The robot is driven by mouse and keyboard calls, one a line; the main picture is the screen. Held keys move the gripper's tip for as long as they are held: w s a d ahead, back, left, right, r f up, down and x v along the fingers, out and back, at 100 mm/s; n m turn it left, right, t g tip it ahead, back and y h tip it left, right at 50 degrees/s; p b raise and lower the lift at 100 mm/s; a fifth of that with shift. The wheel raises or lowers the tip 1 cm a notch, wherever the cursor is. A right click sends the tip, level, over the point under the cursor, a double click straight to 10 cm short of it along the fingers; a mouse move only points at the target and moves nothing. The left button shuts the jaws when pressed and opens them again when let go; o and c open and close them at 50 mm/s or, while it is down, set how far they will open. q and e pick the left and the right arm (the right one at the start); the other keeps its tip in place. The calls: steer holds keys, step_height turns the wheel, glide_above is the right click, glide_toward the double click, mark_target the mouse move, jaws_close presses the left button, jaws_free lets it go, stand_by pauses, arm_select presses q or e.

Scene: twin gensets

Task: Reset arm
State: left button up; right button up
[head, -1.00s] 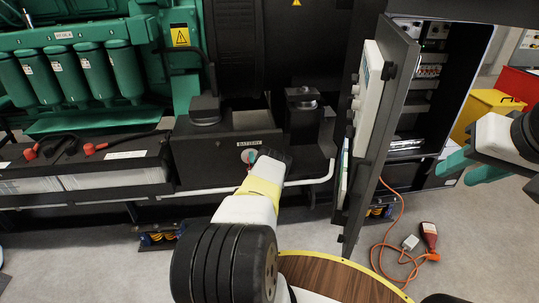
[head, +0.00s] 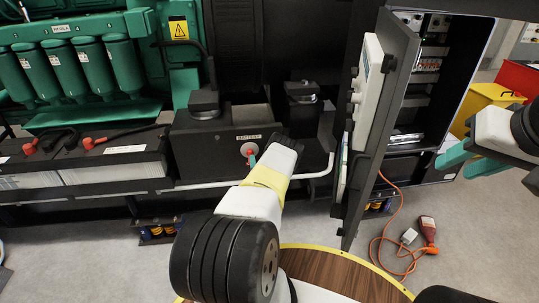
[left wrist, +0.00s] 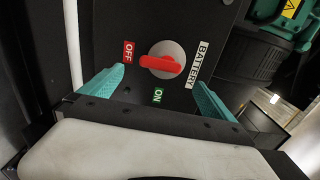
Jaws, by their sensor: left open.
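The battery switch (head: 249,149) is a red handle on a round light knob, on a dark box labelled BATTERY. In the left wrist view the red handle (left wrist: 160,65) lies roughly crosswise, one end towards the red OFF label (left wrist: 129,52). The green ON label (left wrist: 158,95) is below it. My left gripper (left wrist: 158,82) is open, its teal fingers apart on either side of the switch's lower area, not closed on it. In the head view the left gripper (head: 268,154) is beside the switch, its fingers mostly hidden by its body. My right gripper (head: 468,162) is open and empty at the right.
An open cabinet door (head: 381,120) stands right of the switch box. Batteries (head: 90,165) with red terminals lie left. An orange cable (head: 383,240) and a red bottle-shaped item (head: 428,229) lie on the floor.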

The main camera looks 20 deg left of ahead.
stand_by(0.3)
